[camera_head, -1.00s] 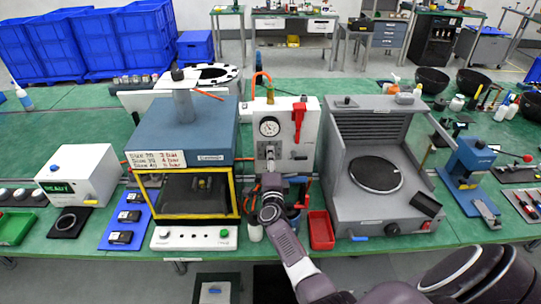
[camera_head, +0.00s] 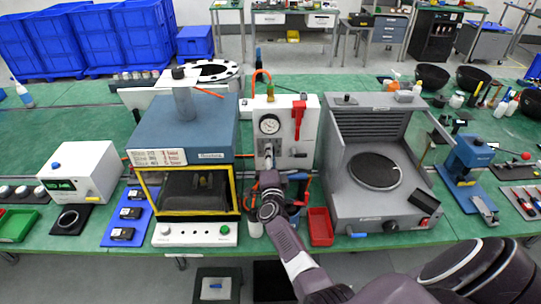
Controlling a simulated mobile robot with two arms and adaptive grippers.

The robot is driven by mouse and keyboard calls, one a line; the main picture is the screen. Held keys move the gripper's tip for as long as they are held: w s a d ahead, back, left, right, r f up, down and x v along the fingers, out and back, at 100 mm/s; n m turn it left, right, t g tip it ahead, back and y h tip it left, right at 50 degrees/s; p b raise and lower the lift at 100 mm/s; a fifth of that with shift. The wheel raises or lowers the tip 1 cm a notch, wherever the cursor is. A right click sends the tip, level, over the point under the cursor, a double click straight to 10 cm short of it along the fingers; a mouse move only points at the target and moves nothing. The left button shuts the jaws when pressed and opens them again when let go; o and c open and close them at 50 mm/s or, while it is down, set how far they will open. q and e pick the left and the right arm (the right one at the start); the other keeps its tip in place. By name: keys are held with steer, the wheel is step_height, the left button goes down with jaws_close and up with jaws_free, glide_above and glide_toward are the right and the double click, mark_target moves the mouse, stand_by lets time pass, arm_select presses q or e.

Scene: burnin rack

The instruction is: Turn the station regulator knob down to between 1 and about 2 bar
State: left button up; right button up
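The station regulator is a white panel (camera_head: 308,118) at the middle of the bench. Its round gauge (camera_head: 269,124) shows, but the needle is too small to read. A red lever (camera_head: 298,115) sits on its right side. My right gripper (camera_head: 268,158) is in front of the panel, just below the gauge, where the knob would be. The knob is hidden behind the gripper, and I cannot tell whether the fingers are closed on it. My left gripper is not in view.
Left of the panel stands a blue press with a yellow-framed opening (camera_head: 189,170). Right of it is a grey machine with a dark round plate (camera_head: 375,171). A red bin (camera_head: 320,228) and small items sit close around my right wrist.

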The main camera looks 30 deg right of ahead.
steer(key=o, duration=0.4)
steer(key=v, duration=0.7)
steer(key=shift+s+a, duration=0.15)
steer(key=shift+s, duration=0.15)
steer(key=shift+f, duration=0.15)
